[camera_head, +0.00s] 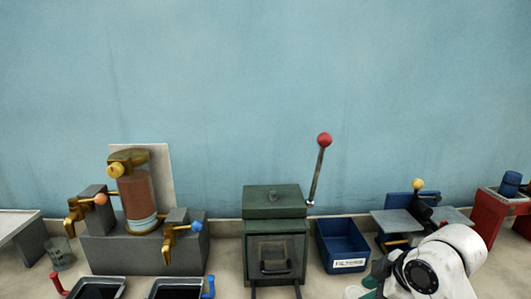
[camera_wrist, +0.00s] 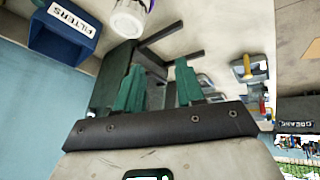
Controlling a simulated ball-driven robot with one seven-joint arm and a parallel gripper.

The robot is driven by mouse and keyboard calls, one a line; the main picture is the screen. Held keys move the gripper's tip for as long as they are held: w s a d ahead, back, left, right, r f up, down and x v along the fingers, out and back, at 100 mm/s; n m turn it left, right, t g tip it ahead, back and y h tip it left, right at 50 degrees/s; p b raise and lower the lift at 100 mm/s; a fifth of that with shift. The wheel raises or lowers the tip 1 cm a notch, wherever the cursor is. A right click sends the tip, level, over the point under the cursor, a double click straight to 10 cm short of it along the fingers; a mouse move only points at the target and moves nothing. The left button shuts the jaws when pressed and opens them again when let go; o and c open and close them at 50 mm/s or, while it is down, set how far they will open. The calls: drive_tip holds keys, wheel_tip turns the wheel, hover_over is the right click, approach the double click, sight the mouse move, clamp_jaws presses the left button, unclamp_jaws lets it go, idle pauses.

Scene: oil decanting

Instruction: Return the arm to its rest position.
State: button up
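My gripper (camera_wrist: 159,68) shows in the wrist view with two teal fingers spread apart. I see nothing held between them. In the head view only a bit of teal shows at the bottom edge beside the arm, so the fingertips are mostly hidden. Beyond the fingers in the wrist view is the dark green box-shaped device (camera_wrist: 106,88). It also stands at the middle of the head view (camera_head: 274,225), with a red-knobbed lever (camera_head: 318,168) raised beside it.
A blue bin labelled FILTERS (camera_head: 342,245) stands right of the green device, near my arm. A copper-coloured cylinder apparatus (camera_head: 138,200) and dark trays (camera_head: 95,288) are at left. Blue (camera_head: 398,220) and red (camera_head: 490,215) stands are at right.

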drive_tip(key=s+a+f+m+t, duration=0.1)
drive_tip(key=s+a+f+m, duration=0.4)
drive_tip(key=s+f+m, duration=0.4)
drive_tip(key=s+d+f+m+h, duration=0.2)
drive_tip(key=s+d+f, duration=0.15)
drive_tip(key=s, duration=0.45)
drive_tip(key=s+d+f+m+h, duration=0.2)
drive_tip(key=s+d, duration=0.3)
drive_tip(key=s, duration=0.3)
drive_tip(key=s+f+g+b, duration=0.2)
drive_tip(key=s+f+b, duration=0.3)
drive_tip(key=f, duration=0.3)
drive_tip(key=s+d+f+g+b, duration=0.1)
drive_tip(key=s+f+g+b, duration=0.1)
drive_tip(key=s+f+b, duration=0.3)
wheel_tip(320, 180, down, 3)
drive_tip(key=shift+s+f+g, duration=0.15)
drive_tip(key=shift+g, duration=0.25)
